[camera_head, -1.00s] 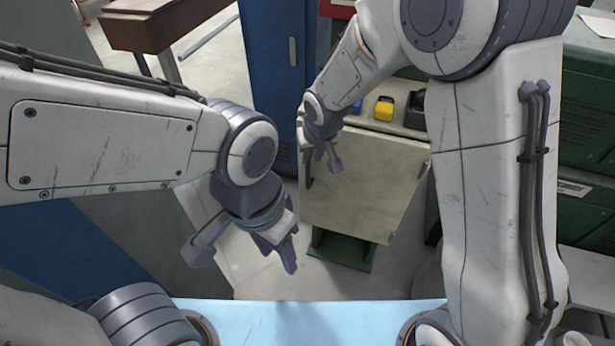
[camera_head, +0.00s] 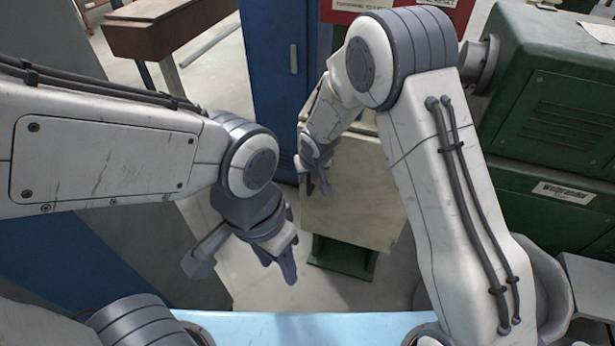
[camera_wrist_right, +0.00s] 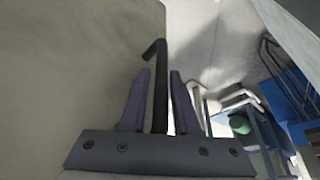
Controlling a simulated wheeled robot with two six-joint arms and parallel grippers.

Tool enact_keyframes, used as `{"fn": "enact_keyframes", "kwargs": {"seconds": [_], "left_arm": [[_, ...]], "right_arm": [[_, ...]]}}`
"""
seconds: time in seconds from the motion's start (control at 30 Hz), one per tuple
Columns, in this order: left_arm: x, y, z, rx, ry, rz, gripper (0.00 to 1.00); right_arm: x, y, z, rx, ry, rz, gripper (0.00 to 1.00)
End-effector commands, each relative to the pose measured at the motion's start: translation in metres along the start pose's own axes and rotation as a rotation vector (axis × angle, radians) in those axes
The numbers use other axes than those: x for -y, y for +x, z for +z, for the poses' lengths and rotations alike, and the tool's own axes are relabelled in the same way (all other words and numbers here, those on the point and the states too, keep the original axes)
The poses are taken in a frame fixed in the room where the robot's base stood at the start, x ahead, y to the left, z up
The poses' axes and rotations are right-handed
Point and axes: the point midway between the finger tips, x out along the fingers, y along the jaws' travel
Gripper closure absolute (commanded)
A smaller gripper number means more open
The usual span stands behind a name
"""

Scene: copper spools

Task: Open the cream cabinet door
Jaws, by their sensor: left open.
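The cream cabinet (camera_head: 350,205) stands upright in the middle of the head view on a dark green base. Its pale front fills the left of the wrist view (camera_wrist_right: 70,70). The door looks closed, though my right arm hides its upper right part. A dark bar handle (camera_wrist_right: 159,88) with a bent end stands between the fingers of my right gripper (camera_wrist_right: 161,100). Whether the fingers press on it is unclear. In the head view my right gripper (camera_head: 314,178) is at the front's left edge. My left gripper (camera_head: 243,268) is open and empty, left of and lower than the cabinet.
A tall blue cabinet (camera_head: 271,70) stands behind on the left. Green machinery (camera_head: 555,120) is at right, a brown table (camera_head: 165,30) at upper left. Pale floor (camera_head: 335,290) is clear before the cabinet.

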Motion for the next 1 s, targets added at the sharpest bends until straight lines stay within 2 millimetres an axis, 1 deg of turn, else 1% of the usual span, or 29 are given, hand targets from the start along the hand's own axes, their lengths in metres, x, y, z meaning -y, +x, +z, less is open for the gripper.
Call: {"fn": "enact_keyframes", "kwargs": {"seconds": [0.07,0.13,0.17,1.0], "left_arm": [[0.0000,0.0000,0.0000,0.000,0.000,0.000,0.50],[0.0000,0.0000,0.0000,0.000,0.000,0.000,0.50],[0.0000,0.0000,0.0000,0.000,0.000,0.000,0.50],[0.0000,-0.0001,0.0000,0.000,0.000,0.000,0.50]], "right_arm": [[0.0000,-0.0003,0.0000,0.000,0.000,0.000,0.70],[0.0000,-0.0003,0.0000,0.000,0.000,0.000,0.93],[0.0000,-0.0004,0.0001,0.000,0.000,0.000,1.00],[-0.0002,-0.0008,0.0003,0.001,0.000,0.001,1.00]]}}
